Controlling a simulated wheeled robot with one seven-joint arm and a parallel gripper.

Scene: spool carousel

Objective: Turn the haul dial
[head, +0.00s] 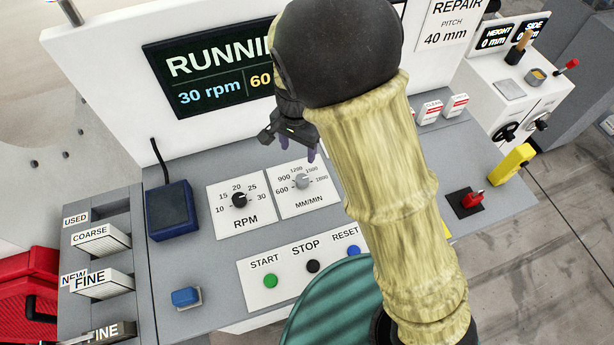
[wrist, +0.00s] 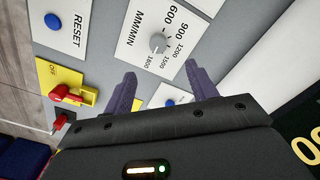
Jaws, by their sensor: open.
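The grey haul dial (head: 303,181) sits on a white plate marked MM/MIN, with numbers from 600 to 1800, on the sloped grey console. In the wrist view the dial (wrist: 158,43) lies ahead of and between the two purple fingertips. My gripper (head: 297,146) is open and empty, just above and behind the dial plate in the head view. In the wrist view my gripper (wrist: 160,88) has its fingers spread apart, not touching the dial. The dial's exact pointer setting is too small to tell.
The black RPM dial (head: 239,200) is left of the haul dial. START (head: 270,281), STOP (head: 313,266) and RESET (head: 353,251) buttons lie in front. The screen (head: 205,75) reads "RUNNI", partly hidden by my arm. A red switch on a yellow plate (wrist: 68,94) shows in the wrist view.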

